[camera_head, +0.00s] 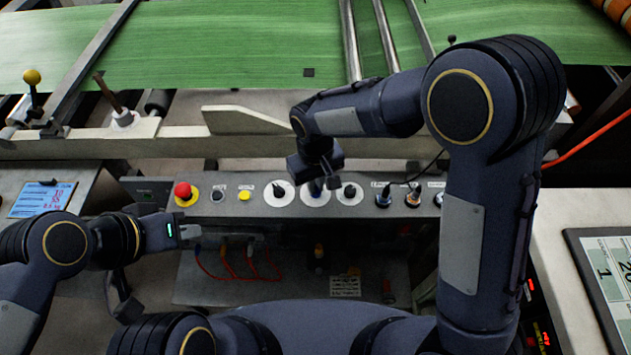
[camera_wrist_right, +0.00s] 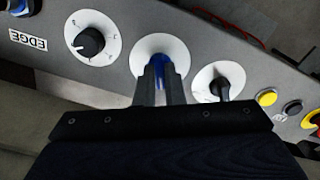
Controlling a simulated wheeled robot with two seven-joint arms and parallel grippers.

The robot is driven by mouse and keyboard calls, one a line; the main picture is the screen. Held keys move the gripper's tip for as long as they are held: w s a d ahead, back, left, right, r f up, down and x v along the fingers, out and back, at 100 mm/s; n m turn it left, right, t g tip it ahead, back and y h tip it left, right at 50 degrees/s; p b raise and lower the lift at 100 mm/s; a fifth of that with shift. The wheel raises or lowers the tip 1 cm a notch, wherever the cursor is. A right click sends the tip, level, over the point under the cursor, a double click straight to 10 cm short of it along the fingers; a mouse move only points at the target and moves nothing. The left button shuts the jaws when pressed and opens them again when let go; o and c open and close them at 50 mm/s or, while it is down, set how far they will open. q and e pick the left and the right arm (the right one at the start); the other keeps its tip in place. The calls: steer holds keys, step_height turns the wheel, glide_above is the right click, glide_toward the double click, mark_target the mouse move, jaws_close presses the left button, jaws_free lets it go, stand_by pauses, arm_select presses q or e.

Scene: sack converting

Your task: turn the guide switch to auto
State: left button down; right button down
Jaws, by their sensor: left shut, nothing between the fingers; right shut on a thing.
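A grey control panel (camera_head: 230,208) carries three dials on white discs. My right gripper (camera_head: 316,188) reaches down to the middle dial. In the right wrist view my right gripper (camera_wrist_right: 157,72) is shut on a blue knob (camera_wrist_right: 156,61) at the middle of its white disc (camera_wrist_right: 172,45). The fingers hide most of the knob, so its pointing direction and any guide or auto label cannot be read. My left gripper (camera_head: 190,231) is shut and empty, in front of the panel's left part, apart from the switches.
A black-knobbed dial stands on each side of the blue one, left (camera_head: 279,193) and right (camera_head: 349,193). A red stop button (camera_head: 183,191) and yellow button (camera_head: 244,196) are further left. Several switches (camera_head: 413,197) are right. Green sheet (camera_head: 220,40) runs behind.

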steer(key=m, duration=0.5)
steer(key=shift+m, duration=0.4)
steer(key=m, duration=0.5)
steer(key=shift+m, duration=0.4)
steer(key=c, duration=1.5)
jaws_free()
steer(key=shift+r, duration=3.9)
